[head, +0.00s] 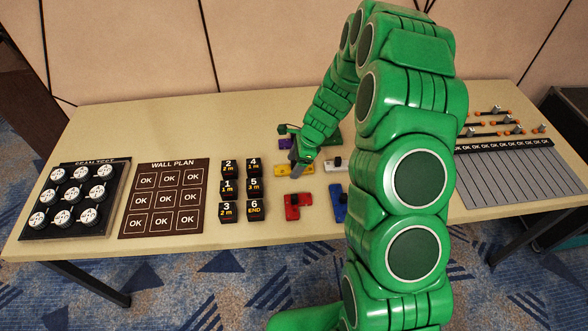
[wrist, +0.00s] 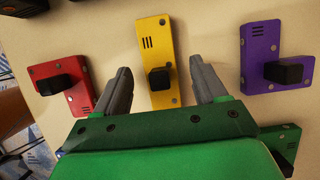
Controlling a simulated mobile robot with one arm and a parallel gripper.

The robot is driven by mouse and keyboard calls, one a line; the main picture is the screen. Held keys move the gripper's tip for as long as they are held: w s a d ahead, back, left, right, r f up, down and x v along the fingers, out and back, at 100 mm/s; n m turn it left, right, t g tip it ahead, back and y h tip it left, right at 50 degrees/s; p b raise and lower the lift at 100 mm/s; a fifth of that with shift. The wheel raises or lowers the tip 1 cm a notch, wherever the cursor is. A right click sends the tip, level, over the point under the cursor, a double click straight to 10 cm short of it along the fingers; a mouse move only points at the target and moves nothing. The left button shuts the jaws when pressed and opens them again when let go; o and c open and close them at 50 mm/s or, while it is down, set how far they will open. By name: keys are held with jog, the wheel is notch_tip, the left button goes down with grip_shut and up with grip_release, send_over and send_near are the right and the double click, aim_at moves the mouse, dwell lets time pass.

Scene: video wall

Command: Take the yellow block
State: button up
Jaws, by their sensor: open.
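The yellow block (wrist: 155,50) is a long flat piece with a black knob (wrist: 160,78) on it, lying on the table. In the head view, the yellow block (head: 282,170) is partly hidden by my gripper (head: 298,163). In the wrist view, my gripper (wrist: 160,85) is open, with one grey finger on each side of the yellow block near its knob. Gaps show between both fingers and the block. I cannot tell how high the fingertips are above the table.
A red block (wrist: 60,86) lies left of the gripper and a purple block (wrist: 268,58) right in the wrist view. White (head: 335,164) and blue (head: 340,205) blocks lie nearby in the head view. Black numbered cubes (head: 228,187) stand left, before a wall plan board (head: 163,197).

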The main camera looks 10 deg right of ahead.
jog(key=shift+a+f, duration=0.15)
jog(key=shift+f, duration=0.2)
grip_shut()
dwell(0.3)
